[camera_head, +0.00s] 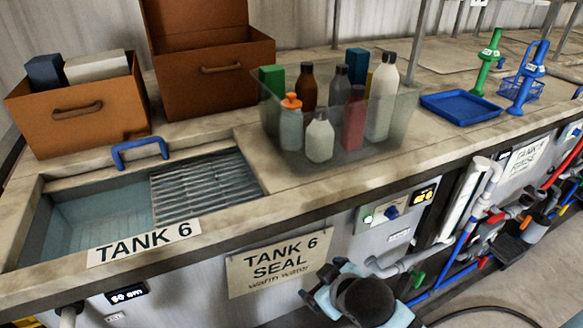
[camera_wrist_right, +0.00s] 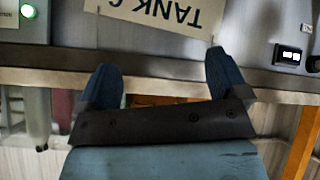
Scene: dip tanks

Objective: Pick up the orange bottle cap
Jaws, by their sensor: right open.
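The orange bottle cap (camera_head: 291,101) sits on a grey-blue bottle (camera_head: 291,130) in the head view. That bottle stands at the front left inside a clear bin (camera_head: 385,145) on the counter. The cap cannot be made out in the right wrist view. My right gripper (camera_wrist_right: 166,78) is open, with nothing between its two blue fingers. My right arm shows at the bottom of the head view, in front of the counter and below the bin; its fingertips are not clear there. My left gripper is not in view.
Several other bottles and boxes crowd the bin around the capped bottle, including a white bottle (camera_head: 320,138) close beside it. Tank 6 (camera_head: 100,215) with a grille (camera_head: 205,185) lies left. Brown boxes (camera_head: 75,112) stand behind. A blue tray (camera_head: 460,107) lies right.

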